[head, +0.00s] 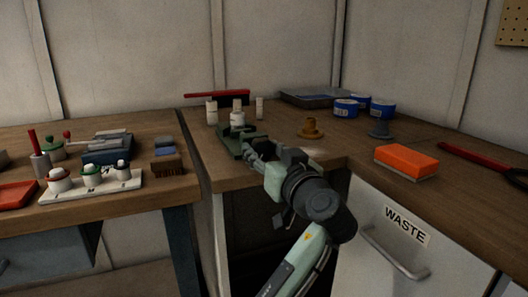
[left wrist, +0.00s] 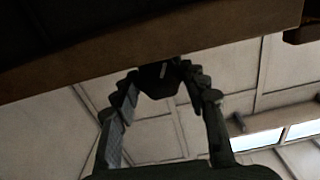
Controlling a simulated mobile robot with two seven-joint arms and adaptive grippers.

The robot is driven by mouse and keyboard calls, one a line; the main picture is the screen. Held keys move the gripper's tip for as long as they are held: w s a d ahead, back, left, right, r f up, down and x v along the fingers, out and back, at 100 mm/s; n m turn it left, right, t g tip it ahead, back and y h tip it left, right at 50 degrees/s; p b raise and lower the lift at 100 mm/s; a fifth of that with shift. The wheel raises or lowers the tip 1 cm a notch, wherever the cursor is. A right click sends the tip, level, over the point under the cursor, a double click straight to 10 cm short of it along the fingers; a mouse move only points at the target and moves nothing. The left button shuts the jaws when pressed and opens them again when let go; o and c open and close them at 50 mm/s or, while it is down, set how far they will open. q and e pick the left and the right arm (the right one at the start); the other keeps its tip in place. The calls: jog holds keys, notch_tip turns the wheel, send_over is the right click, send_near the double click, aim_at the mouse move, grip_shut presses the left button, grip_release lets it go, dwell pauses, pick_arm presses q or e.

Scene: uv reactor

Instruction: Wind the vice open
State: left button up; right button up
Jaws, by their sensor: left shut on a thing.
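The green vice (head: 228,137) stands near the front edge of the wooden bench, left of the middle in the head view. My left gripper (head: 262,153) is at the vice's front end, its arm coming up from below. In the left wrist view its two fingers (left wrist: 162,82) close around a dark piece (left wrist: 157,76) below the bench edge. This looks like the end of the vice's screw or handle; the grip hides most of it in the head view. How far the vice jaws stand apart is hard to tell. My right gripper does not show.
White bottles (head: 237,117) stand by the vice. Behind are a red-handled tool (head: 217,95) and blue-labelled tins (head: 346,108). An orange block (head: 406,161) lies to the right above the WASTE drawer (head: 403,235). The left bench carries a white rack (head: 91,187) and tools.

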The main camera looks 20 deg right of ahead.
pick_arm(q)
jog(key=shift+n, duration=0.8)
jog(key=shift+n+b, duration=0.35)
jog(key=shift+n, duration=1.55)
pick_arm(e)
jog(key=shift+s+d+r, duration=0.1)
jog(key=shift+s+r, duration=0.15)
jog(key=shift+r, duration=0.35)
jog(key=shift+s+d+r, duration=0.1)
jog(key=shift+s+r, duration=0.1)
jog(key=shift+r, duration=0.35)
pick_arm(q)
jog(key=shift+n, duration=0.3)
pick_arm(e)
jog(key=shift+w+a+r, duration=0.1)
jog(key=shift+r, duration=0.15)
pick_arm(q)
jog(key=o, duration=1.2)
jog(key=shift+c, duration=0.2)
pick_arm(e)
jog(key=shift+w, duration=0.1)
pick_arm(q)
jog(key=shift+s, duration=0.1)
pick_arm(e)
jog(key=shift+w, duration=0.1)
